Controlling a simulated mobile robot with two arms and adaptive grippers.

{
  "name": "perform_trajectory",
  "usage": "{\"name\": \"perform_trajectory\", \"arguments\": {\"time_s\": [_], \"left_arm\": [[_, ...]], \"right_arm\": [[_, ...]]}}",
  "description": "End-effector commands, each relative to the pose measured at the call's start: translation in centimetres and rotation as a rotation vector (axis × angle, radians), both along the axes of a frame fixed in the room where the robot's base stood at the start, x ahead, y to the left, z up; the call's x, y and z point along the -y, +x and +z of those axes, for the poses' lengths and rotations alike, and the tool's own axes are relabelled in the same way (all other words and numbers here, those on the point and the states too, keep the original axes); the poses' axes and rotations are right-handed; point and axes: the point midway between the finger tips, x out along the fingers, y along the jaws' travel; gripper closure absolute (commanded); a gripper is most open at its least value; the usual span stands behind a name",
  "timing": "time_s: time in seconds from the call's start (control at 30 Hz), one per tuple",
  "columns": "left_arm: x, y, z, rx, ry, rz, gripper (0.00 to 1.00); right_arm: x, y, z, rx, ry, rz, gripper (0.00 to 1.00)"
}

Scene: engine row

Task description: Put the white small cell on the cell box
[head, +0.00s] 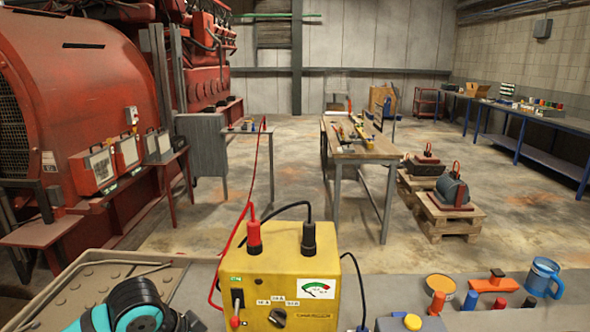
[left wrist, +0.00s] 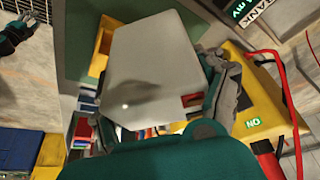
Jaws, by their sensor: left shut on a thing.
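My left gripper (left wrist: 160,110) has a light grey-white flat-faced block (left wrist: 155,65) between its fingers in the left wrist view; this looks like the white small cell. In the head view my left gripper's teal and black housing shows at the bottom left, beside the yellow tester (head: 285,275); its fingers and the cell are hidden there. The tester also shows at the right of the left wrist view (left wrist: 262,110). I cannot tell which thing is the cell box. A dark and teal gripper part (left wrist: 18,30), possibly my right gripper, shows at the upper left of the wrist view.
Red and black leads rise from the tester. A beige tray (head: 110,275) lies left of it. An orange-topped pot (head: 440,285), an orange-handled piece (head: 495,283) and a blue mug (head: 543,277) stand at right.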

Motion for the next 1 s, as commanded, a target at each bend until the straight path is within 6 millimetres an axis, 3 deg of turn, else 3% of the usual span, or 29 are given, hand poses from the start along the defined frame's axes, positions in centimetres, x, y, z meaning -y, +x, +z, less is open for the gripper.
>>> {"name": "perform_trajectory", "arguments": {"time_s": [0.2, 0.43, 0.63, 1.0], "left_arm": [[-1.2, -1.2, 2.1, 0.008, -0.004, 0.39, 0.85], [-2.3, -2.2, 3.6, 0.003, -0.005, 0.689, 0.85], [-2.6, -2.6, 4.0, -0.001, -0.006, 0.787, 0.85], [-2.7, -2.6, 4.1, 0.0, -0.004, 0.793, 0.85]], "right_arm": [[0.0, 0.0, 0.0, 0.0, 0.0, 0.0, 0.6], [0.0, 0.0, 0.0, 0.0, 0.0, 0.0, 0.6], [0.0, 0.0, 0.0, 0.0, 0.0, 0.0, 0.6], [0.0, 0.1, 0.0, 0.001, 0.0, 0.0, 0.6]]}}
